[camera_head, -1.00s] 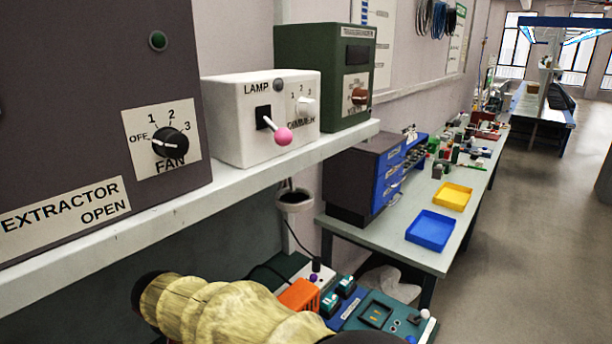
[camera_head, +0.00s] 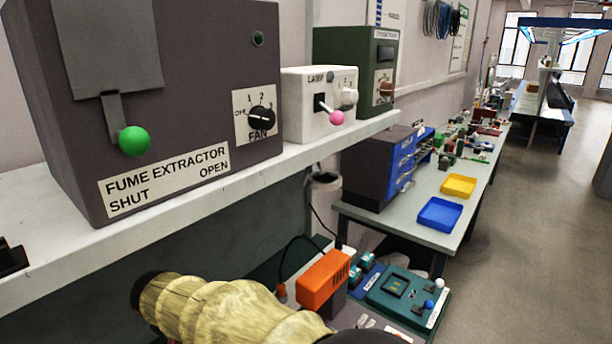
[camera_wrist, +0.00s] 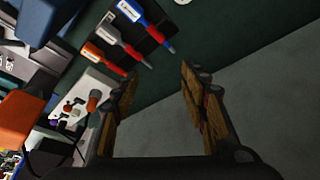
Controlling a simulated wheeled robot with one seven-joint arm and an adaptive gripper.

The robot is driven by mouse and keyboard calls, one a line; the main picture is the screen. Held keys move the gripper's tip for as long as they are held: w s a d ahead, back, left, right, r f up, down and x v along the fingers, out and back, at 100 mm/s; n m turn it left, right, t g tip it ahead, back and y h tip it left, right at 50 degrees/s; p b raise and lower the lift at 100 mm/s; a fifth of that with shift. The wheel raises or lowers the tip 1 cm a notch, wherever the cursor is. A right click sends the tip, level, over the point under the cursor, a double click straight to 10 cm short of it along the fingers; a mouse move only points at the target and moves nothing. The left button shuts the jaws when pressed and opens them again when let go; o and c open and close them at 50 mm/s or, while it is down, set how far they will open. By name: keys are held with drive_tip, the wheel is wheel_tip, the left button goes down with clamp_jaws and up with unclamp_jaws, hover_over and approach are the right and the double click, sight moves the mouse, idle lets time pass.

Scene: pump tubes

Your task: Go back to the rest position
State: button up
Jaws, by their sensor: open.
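My gripper (camera_wrist: 158,82) shows in the wrist view with its two wood-coloured fingers apart and nothing between them. Beyond the fingertips are a dark green surface and a grey area. In the head view my arm, in a pale yellow sleeve, crosses the bottom, and the gripper itself is not seen there.
A shelf (camera_head: 200,200) at left carries the fume extractor (camera_head: 180,100), lamp box (camera_head: 305,122) and green box (camera_head: 345,60). Below are an orange device (camera_head: 322,280) and a teal panel (camera_head: 405,300). Several pen-like tools (camera_wrist: 125,38) lie near the gripper. Floor at right is clear.

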drive_tip(key=s+d+f+n+g, duration=0.2)
drive_tip(key=s+d+n, duration=0.2)
drive_tip(key=s+d, duration=0.25)
drive_tip(key=s+d+r+m+t, duration=0.1)
drive_tip(key=s+d+r, duration=0.3)
drive_tip(key=d, duration=0.9)
drive_tip(key=s+d+r+m+t, duration=0.1)
drive_tip(key=s+d+r+m, duration=0.2)
drive_tip(key=d, duration=1)
drive_tip(key=s+d+r+m+t, duration=0.1)
drive_tip(key=s+d+r, duration=0.5)
drive_tip(key=d, duration=0.7)
drive_tip(key=shift+s+d+r+m+h, duration=0.15)
drive_tip(key=shift+s+r+m+h, duration=0.2)
drive_tip(key=shift+s+m, duration=0.35)
